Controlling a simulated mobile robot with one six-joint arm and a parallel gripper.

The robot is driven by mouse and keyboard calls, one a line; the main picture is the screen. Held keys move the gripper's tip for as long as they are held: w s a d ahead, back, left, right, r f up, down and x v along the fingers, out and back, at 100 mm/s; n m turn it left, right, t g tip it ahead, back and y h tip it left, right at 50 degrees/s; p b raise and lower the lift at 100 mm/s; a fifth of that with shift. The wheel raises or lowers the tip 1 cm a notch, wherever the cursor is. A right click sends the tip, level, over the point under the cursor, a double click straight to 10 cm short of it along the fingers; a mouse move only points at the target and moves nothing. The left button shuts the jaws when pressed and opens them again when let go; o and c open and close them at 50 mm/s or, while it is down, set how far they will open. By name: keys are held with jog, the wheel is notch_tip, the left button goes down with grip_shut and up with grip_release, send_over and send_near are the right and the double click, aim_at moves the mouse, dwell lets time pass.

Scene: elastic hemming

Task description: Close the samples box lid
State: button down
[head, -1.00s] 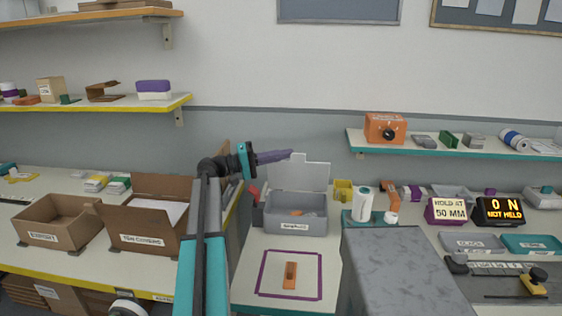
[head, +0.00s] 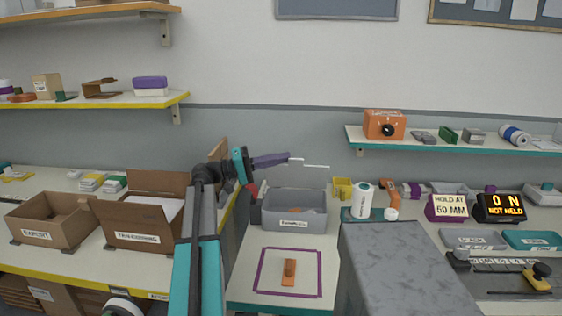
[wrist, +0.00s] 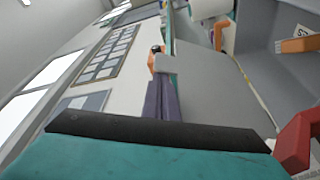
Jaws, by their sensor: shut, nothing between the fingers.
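The grey samples box (head: 315,225), labelled on its front, stands at the back of the centre table with an orange piece inside. Its lid (head: 316,166) stands raised above the back edge; its pale upper edge shows, and its face is shaded and blends with the wall. My gripper (head: 289,160) is shut and empty, its purple fingers reaching to the small tab on the lid's upper edge. In the wrist view the fingers lie along the grey lid panel (wrist: 205,100), with their tips by the tab (wrist: 176,62). I cannot tell for sure whether they touch.
A white roll (head: 361,202) and a yellow bin (head: 342,189) stand right of the box. A red item (head: 252,191) is close at its left. An orange piece (head: 289,272) lies inside a purple outline in front. Open cardboard boxes (head: 140,225) stand at left.

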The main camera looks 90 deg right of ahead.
jog(key=b+v, duration=0.1)
jog(key=v, duration=0.6)
jog(key=shift+w, duration=0.25)
jog(key=shift+r, duration=0.1)
dwell(0.4)
